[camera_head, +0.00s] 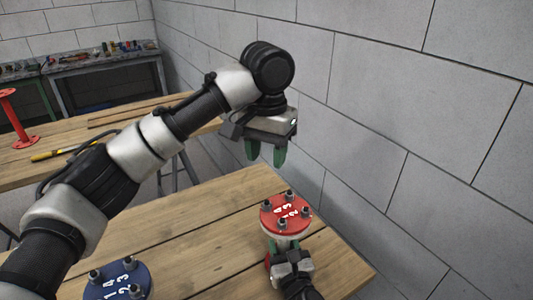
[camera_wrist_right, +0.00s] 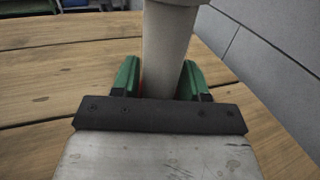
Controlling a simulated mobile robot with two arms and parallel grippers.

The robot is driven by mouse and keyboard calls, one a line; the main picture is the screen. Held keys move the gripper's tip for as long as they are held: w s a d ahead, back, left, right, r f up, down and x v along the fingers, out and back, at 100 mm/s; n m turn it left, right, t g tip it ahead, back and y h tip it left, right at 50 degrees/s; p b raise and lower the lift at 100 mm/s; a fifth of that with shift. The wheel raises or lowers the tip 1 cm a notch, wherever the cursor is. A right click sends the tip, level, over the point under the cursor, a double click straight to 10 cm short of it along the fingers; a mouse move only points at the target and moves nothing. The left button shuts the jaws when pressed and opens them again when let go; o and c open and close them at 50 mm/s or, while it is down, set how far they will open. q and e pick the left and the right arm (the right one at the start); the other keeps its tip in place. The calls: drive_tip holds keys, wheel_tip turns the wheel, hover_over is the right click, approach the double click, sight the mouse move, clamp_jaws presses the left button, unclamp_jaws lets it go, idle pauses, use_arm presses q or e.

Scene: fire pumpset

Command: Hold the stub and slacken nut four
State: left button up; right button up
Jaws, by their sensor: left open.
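The stub has a red round flange (camera_head: 286,214) on top, with white numerals and several upright bolts with nuts near its rim. The numerals are too small to match surely to each nut. The stub's pale pipe (camera_wrist_right: 168,50) stands upright in the right wrist view. My right gripper (camera_wrist_right: 162,85) has its green fingers on both sides of the pipe and looks shut on it, below the flange. My left gripper (camera_head: 265,153) is open and empty, pointing down, above and behind the red flange, clear of the nuts.
A blue flange (camera_head: 117,281) with white numerals and bolts stands at the front left of the wooden table (camera_head: 205,240). A grey block wall (camera_head: 375,140) rises close on the right. Behind are another table with a red spool (camera_head: 17,118) and a yellow-handled tool (camera_head: 55,153).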

drive_tip(key=shift+o, duration=1.4)
drive_tip(key=shift+s, duration=0.15)
